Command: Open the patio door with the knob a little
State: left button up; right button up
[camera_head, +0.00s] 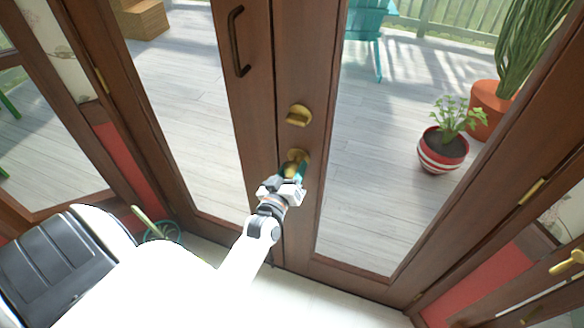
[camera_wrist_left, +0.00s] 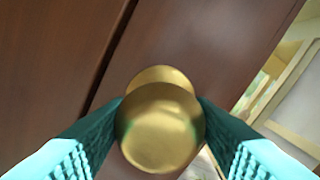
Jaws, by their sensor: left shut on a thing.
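The patio door (camera_head: 300,60) is a pair of brown wooden leaves with large glass panes, and it looks closed. A round brass knob (camera_head: 297,158) sits on the right leaf, below a brass lock plate (camera_head: 299,115). My left gripper (camera_head: 291,172) is at the knob and partly covers it. In the left wrist view the brass knob (camera_wrist_left: 160,135) sits between the two teal fingers, one on each side, and the gripper is shut on it. My right gripper is not in view.
A dark pull handle (camera_head: 236,41) is on the left leaf. Beyond the glass is a grey plank deck with a striped pot (camera_head: 443,152), an orange pot (camera_head: 489,108) and a teal chair (camera_head: 368,30). A green basket-like thing (camera_head: 162,231) stands on the floor inside.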

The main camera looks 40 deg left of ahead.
pick_arm(q)
jog(key=shift+n, duration=1.1)
jog(key=shift+s+d, duration=0.1)
